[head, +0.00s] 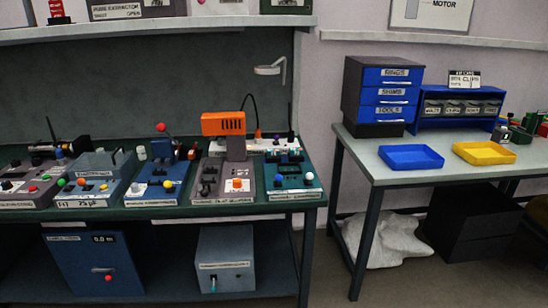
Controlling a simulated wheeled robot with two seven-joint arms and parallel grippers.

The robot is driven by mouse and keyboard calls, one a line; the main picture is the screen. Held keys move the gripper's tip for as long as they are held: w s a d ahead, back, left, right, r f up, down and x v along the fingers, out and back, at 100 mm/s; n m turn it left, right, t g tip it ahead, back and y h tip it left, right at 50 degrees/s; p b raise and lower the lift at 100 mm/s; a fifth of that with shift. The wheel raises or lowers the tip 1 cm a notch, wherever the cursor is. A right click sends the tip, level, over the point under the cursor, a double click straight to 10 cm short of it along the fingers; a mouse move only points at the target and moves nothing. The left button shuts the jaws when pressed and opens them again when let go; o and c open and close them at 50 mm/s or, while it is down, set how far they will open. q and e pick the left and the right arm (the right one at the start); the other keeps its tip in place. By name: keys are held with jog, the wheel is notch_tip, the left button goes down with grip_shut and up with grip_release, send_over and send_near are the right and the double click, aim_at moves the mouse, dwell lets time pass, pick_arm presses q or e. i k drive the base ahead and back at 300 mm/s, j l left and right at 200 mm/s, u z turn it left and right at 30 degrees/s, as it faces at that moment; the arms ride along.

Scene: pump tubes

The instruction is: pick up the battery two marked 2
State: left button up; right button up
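I cannot make out a battery marked 2 in the head view. Small dark, blue and white parts sit on the teal station (292,178) at the right end of the left bench, too small to identify. Neither of my grippers is in view.
The left bench (255,208) carries several stations and an orange machine (223,123). The right table (385,170) holds a blue drawer unit (388,97), an empty blue tray (411,157) and a yellow tray (484,153). A floor gap separates the benches. A white sack (388,240) lies under the table.

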aim_at(295, 154)
jog(key=i+l+z, duration=0.1)
jog(key=i+l, duration=0.25)
jog(key=i+l+z, duration=0.1)
jog(key=i+l, duration=0.2)
jog(key=i, duration=0.15)
jog(key=i+l+z, duration=0.1)
jog(key=i+l, duration=0.2)
jog(key=i+l+z, duration=0.1)
jog(key=i+l, duration=0.15)
jog(key=i, duration=0.3)
jog(key=i+l+z, duration=0.1)
jog(key=i, duration=0.35)
jog(key=l, duration=0.1)
